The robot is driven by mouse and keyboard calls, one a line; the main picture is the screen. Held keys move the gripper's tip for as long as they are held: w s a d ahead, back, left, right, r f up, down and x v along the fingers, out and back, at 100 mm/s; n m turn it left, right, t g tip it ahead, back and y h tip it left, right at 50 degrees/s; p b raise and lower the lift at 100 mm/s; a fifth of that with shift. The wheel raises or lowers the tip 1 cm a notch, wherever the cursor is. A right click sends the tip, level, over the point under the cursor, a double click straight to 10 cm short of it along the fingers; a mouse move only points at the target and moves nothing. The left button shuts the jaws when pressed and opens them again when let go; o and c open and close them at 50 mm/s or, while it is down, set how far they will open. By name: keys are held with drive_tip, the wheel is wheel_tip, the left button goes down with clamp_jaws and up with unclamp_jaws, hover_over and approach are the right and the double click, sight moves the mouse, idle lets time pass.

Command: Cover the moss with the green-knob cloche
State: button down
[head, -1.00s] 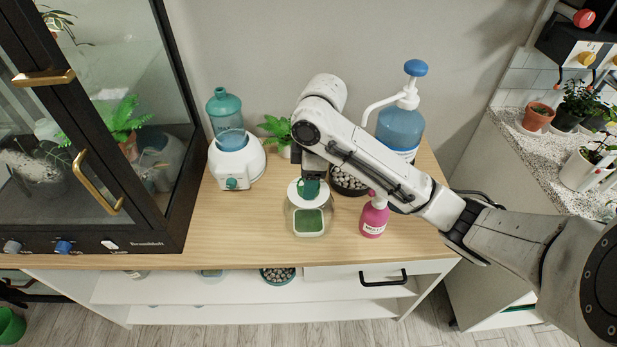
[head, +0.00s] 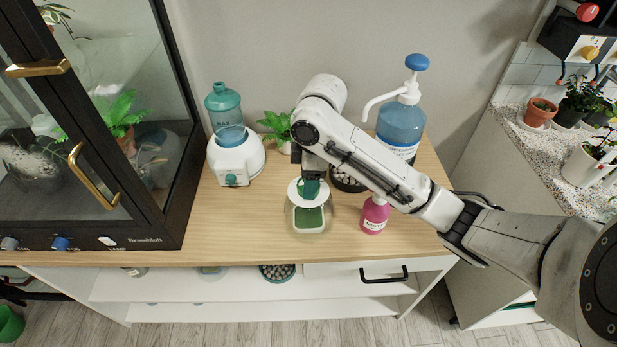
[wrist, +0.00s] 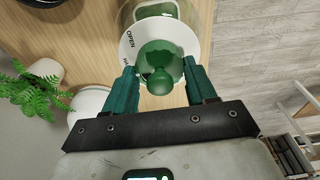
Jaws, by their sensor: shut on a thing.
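The cloche has a green knob (wrist: 160,62), a white top disc (head: 296,190) marked OPEN in the wrist view, and a clear glass body. My gripper (head: 310,184) is shut on the green knob, with one green finger on each side of it in the wrist view (wrist: 160,78). The green moss (head: 309,217) lies in a small white square dish (head: 309,230) on the wooden top. The faint glass outline surrounds the dish in the head view. The disc hides the dish's back part. I cannot tell whether the glass rim touches the wood.
A pink bottle (head: 374,215) stands close on the right and a dark bowl of pebbles (head: 345,181) behind. A blue pump bottle (head: 400,127) is farther back. A white device with a teal bottle (head: 234,155) and a glass cabinet (head: 150,215) are left. Wood left of the dish is clear.

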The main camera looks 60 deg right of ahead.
idle(0.4)
drive_tip(key=shift+c, duration=1.3)
unclamp_jaws()
drive_tip(key=shift+f, duration=0.1)
drive_tip(key=r, duration=0.3)
drive_tip(key=r+p, duration=0.1)
drive_tip(key=r, duration=0.3)
drive_tip(key=s+r+p, duration=0.1)
drive_tip(key=r, duration=0.2)
drive_tip(key=shift+d+r, duration=0.35)
drive_tip(key=shift+d, duration=0.05)
